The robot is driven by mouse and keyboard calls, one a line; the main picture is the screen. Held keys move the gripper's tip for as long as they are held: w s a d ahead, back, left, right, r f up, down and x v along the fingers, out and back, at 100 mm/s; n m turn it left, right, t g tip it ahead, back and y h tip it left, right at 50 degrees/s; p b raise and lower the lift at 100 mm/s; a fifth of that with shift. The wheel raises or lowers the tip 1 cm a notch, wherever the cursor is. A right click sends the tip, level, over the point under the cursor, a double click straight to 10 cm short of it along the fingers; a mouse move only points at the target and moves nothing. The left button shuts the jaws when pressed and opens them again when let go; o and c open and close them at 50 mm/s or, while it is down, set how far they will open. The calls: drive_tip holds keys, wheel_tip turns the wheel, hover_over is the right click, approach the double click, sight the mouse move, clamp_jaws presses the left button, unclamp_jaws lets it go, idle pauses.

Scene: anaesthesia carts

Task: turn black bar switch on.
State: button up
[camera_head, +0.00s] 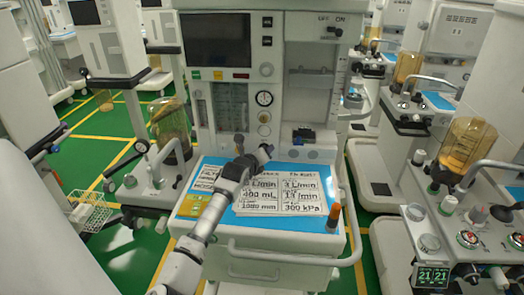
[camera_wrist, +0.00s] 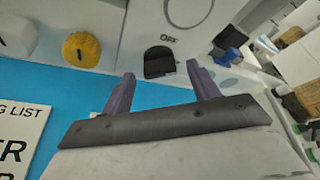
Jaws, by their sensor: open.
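In the wrist view, a black switch-like part (camera_wrist: 159,62) sits on the white front panel beside the word OFF, low above the blue mat. My gripper (camera_wrist: 160,85) is open, its two purple fingers apart and empty. The black part shows between and beyond the fingertips; I cannot tell whether they touch it. In the head view, my gripper (camera_head: 262,152) is at the panel's foot, over the back of the mat, and seems to cover that spot. Another small dark bar (camera_head: 335,31) sits under OFF and ON labels at the machine's upper right.
A yellow knob (camera_wrist: 81,49) is left of the fingers. A dark block (camera_head: 303,136) stands right of my gripper. The blue mat (camera_head: 185,208) carries printed sheets, and an orange-and-black item (camera_head: 333,218) stands at its right edge. Other carts stand close on both sides.

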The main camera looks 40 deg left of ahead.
drive_tip(key=shift+w+a+f, duration=0.15)
drive_tip(key=shift+w, duration=0.45)
drive_tip(key=shift+c, duration=0.4)
drive_tip(key=c, duration=0.9)
